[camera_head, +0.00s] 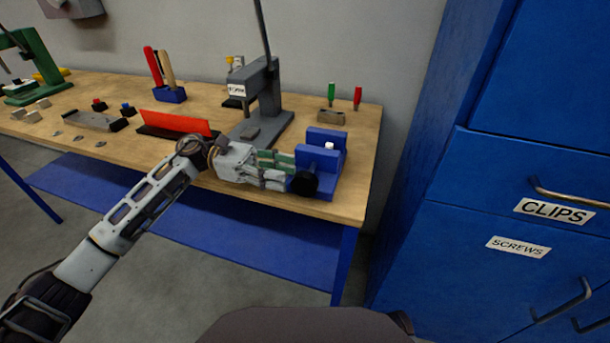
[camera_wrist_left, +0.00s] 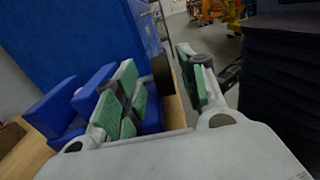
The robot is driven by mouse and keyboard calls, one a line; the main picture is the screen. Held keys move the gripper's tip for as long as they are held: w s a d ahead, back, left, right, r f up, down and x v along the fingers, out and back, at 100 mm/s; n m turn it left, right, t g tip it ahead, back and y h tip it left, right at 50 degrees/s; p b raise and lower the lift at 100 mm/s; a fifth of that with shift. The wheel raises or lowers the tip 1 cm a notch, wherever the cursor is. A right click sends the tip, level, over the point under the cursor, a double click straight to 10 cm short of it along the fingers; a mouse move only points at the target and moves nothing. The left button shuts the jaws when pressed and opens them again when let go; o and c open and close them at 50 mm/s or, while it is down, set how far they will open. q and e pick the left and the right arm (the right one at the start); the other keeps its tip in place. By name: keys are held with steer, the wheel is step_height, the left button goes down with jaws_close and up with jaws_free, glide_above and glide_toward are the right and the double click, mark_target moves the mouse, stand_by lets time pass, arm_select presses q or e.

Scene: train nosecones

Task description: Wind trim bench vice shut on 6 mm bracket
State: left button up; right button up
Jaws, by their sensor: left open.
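The blue bench vice (camera_head: 325,138) stands at the right front corner of the wooden bench, with a black round knob (camera_head: 304,184) on its front. A small white piece (camera_head: 329,146) shows at the top of the vice; I cannot tell whether it is the bracket. My left gripper (camera_head: 291,171) is open, its green-padded fingers close to the knob. In the left wrist view, the knob (camera_wrist_left: 162,72) appears between the spread fingers, and the vice (camera_wrist_left: 55,105) is to the left. I cannot tell whether a finger touches the knob. My right gripper is not in view.
A grey press (camera_head: 265,90) stands behind the vice on the bench (camera_head: 220,95). A red-orange panel (camera_head: 178,122), a tool holder (camera_head: 170,94) and small parts lie left. Two screwdrivers stand in a block (camera_head: 330,117) behind. A blue cabinet (camera_head: 480,170) is at right.

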mark_target(297, 175)
arm_select(q)
steer(key=shift+x, duration=3)
jaws_close()
